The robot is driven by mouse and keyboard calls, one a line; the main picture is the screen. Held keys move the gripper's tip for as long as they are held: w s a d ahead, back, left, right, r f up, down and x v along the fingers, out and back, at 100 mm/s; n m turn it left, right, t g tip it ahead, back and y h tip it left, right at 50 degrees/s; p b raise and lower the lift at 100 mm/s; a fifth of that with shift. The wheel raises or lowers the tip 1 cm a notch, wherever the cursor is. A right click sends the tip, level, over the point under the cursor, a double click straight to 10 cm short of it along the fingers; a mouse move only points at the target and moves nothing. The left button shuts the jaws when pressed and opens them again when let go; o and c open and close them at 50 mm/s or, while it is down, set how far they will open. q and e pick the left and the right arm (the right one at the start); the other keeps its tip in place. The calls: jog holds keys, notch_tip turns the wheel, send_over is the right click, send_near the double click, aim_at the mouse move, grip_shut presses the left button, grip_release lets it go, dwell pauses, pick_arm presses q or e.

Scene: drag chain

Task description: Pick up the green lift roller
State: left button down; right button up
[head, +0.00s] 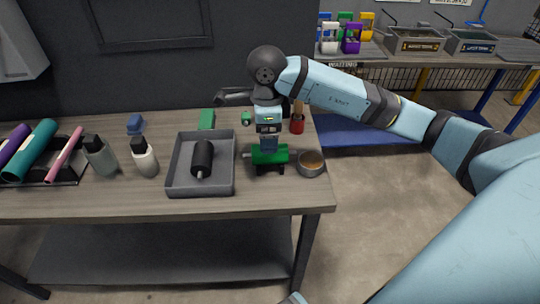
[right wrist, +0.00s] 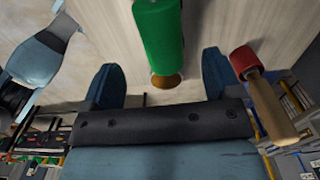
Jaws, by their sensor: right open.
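The green lift roller (head: 280,155) lies on the wooden workbench near its right end, on a small dark support. My right gripper (head: 268,147) points down at it from above. In the right wrist view, the roller (right wrist: 158,38) shows between and beyond the two blue fingers of my right gripper (right wrist: 160,64). The fingers are open, with gaps on both sides, and I see no contact.
A red-headed mallet (head: 297,125) and a round bowl (head: 312,163) stand close to the roller's right. A grey tray (head: 178,190) with a black roller (head: 203,158) is to its left. Bottles (head: 145,160) and a rack of coloured rolls (head: 65,155) are further left.

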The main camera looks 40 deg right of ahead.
aim_at(281, 156)
jog(key=shift+d+f+b, duration=0.15)
jog(key=shift+f+b, duration=0.15)
jog(key=shift+f, duration=1.5)
jog(key=shift+d+f+b, duration=0.15)
jog(key=shift+f+b, duration=0.1)
jog(key=shift+f, duration=1.5)
jog(key=c, duration=1.1)
jog(key=shift+r, duration=0.1)
jog(key=shift+c, duration=0.2)
